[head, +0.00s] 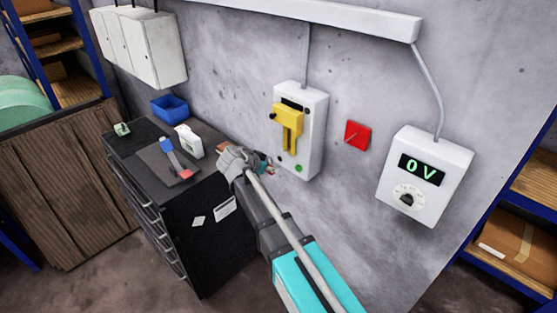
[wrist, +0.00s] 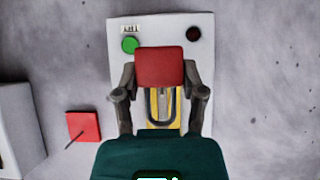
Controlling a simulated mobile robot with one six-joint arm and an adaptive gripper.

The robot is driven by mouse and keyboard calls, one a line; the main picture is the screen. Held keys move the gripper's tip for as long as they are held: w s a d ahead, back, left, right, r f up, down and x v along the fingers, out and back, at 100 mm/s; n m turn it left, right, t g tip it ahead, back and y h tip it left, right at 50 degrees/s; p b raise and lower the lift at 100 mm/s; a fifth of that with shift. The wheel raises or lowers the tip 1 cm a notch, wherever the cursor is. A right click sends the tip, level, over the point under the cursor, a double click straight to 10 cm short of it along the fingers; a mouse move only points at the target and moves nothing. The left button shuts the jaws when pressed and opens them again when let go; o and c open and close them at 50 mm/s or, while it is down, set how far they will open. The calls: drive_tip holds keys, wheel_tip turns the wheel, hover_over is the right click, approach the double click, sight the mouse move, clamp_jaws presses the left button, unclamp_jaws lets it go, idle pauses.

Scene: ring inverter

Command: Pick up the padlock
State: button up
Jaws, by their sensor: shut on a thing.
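The padlock (wrist: 159,67) has a red body and a grey U-shaped shackle. In the wrist view it sits between the fingers of my gripper (wrist: 160,82), which is shut on its body. The shackle shows in front of the yellow lever of the wall switch box; I cannot tell whether it touches or passes through anything. In the head view my gripper (head: 268,168) is beside the lower left of the switch box (head: 315,135), with only a little red of the padlock showing.
A black drawer cabinet (head: 220,255) carries a blue bin (head: 170,107), a white box (head: 188,141) and a blue-and-red item (head: 175,158). A red plate (head: 357,135) and a meter reading 0 V (head: 425,175) are on the wall. Shelves stand at both sides.

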drive_tip(key=s+a, duration=0.6)
drive_tip(key=s, duration=0.1)
drive_tip(key=shift+s, duration=0.3)
idle(1.2)
